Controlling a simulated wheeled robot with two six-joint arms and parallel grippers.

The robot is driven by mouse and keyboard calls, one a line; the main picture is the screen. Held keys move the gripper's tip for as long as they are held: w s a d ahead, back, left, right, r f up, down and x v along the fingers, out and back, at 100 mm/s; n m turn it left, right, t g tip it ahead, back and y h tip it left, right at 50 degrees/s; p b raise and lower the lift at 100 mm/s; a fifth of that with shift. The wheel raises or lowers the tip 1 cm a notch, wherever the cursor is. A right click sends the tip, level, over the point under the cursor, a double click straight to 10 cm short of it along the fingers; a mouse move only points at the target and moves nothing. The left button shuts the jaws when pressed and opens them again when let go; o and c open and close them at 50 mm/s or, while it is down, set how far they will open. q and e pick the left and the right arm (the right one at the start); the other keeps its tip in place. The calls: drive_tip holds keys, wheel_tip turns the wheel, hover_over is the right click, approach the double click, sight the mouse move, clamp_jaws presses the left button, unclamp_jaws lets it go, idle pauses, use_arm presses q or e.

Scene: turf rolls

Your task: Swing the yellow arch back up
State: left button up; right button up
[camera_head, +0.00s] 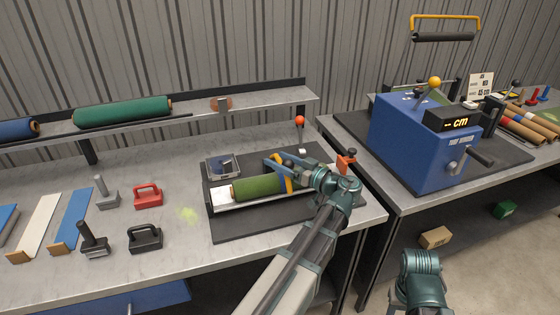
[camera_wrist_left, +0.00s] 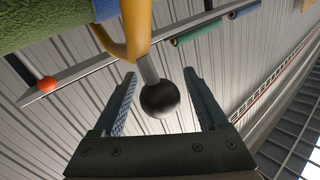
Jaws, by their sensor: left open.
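The yellow arch (camera_head: 287,183) shows as a short curved bar by the green turf roll (camera_head: 258,187), partly hidden by my left gripper. In the left wrist view the yellow arch (camera_wrist_left: 138,30) crosses the top. A grey stem with a black ball knob (camera_wrist_left: 160,99) sticks out from it. My left gripper (camera_head: 279,167) is open; in the wrist view its two fingers (camera_wrist_left: 160,76) stand on either side of the knob, with gaps visible. The green roll also shows there (camera_wrist_left: 40,20). My right gripper is not in view.
The roll lies in a pale trough on a dark mat (camera_head: 235,230). An orange clamp (camera_head: 346,161) and a red-knobbed lever (camera_head: 300,121) stand nearby. Black (camera_head: 145,238) and red (camera_head: 147,196) handled blocks lie left. A blue machine (camera_head: 410,145) stands on the right bench.

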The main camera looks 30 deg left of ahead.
use_arm(q)
drive_tip(key=shift+a, duration=0.1)
clamp_jaws()
idle(0.4)
idle(1.0)
